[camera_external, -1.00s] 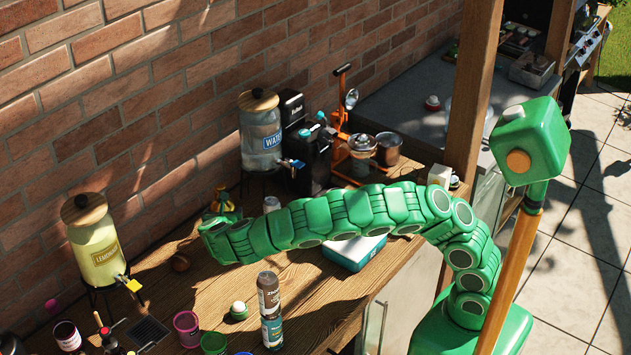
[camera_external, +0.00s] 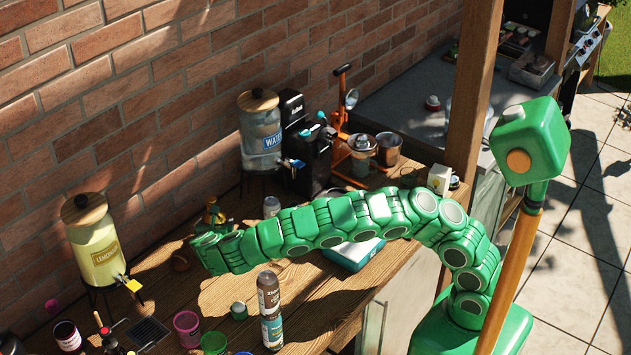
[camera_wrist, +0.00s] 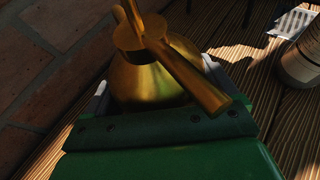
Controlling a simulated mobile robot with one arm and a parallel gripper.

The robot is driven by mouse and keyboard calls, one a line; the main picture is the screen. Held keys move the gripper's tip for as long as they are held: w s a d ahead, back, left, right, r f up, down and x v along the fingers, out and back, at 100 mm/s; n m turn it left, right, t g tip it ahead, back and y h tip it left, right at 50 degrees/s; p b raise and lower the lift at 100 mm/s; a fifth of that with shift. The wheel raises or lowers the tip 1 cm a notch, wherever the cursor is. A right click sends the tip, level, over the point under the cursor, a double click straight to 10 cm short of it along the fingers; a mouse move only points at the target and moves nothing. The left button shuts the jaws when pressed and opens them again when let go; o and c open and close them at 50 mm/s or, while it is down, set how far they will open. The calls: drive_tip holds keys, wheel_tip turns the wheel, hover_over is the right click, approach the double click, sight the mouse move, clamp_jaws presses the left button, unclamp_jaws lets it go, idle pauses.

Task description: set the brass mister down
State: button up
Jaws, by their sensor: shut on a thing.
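The brass mister (camera_external: 212,214) is a rounded golden vessel with a spout and top fitting. In the outside view it stands out behind the end of my green arm, near the brick wall. My gripper (camera_external: 207,238) is at the arm's far left end. In the wrist view the mister's round body (camera_wrist: 145,80) sits between the grey jaws of my gripper (camera_wrist: 155,92), which is shut on it. Its spout points down to the right across the palm edge. Its base is hidden, so I cannot tell whether it touches the table.
The lemonade dispenser (camera_external: 95,240) stands left of my gripper and the water dispenser (camera_external: 261,135) behind it to the right. Bare wooden tabletop (camera_external: 225,290) lies between.

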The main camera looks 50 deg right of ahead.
drive_tip(key=shift+f, duration=0.6)
drive_tip(key=shift+f, duration=0.15)
drive_tip(key=o, duration=1.2)
drive_tip(key=shift+s+a+r, duration=0.1)
drive_tip(key=shift+s+r, duration=0.05)
drive_tip(key=shift+r, duration=0.05)
drive_tip(key=shift+v, duration=3.55)
